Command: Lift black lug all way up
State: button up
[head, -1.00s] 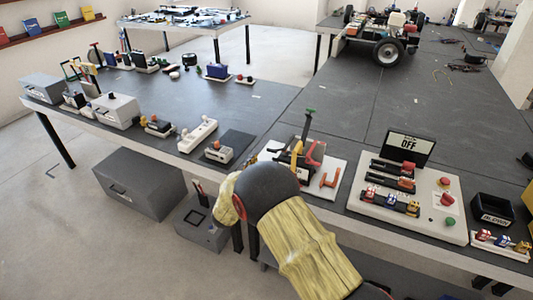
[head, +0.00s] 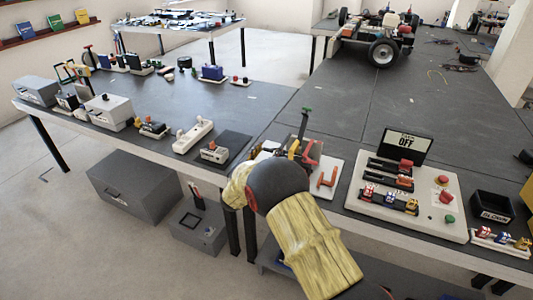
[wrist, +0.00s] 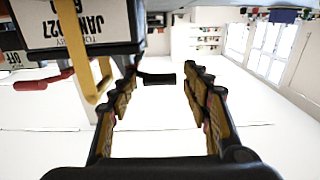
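In the wrist view a short black lug (wrist: 157,79) sticks out sideways on a thin arm. It appears between the tips of my gripper (wrist: 163,75); I cannot tell how near in depth. The two fingers stand wide apart, with nothing clamped between them. Left of the lug is a dark box with a white printed label (wrist: 95,22), its text upside down, and a yellow bar (wrist: 72,45). In the head view my dark and yellow arm is at the bench edge, hiding my gripper and the lug.
A pale board with an orange handle (head: 327,176) and a red handle (head: 311,153) lies beside my arm. A green-topped lever (head: 305,122) stands behind it. The bench behind is mostly clear.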

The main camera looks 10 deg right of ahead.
jog(key=shift+c, duration=1.1)
grip_shut()
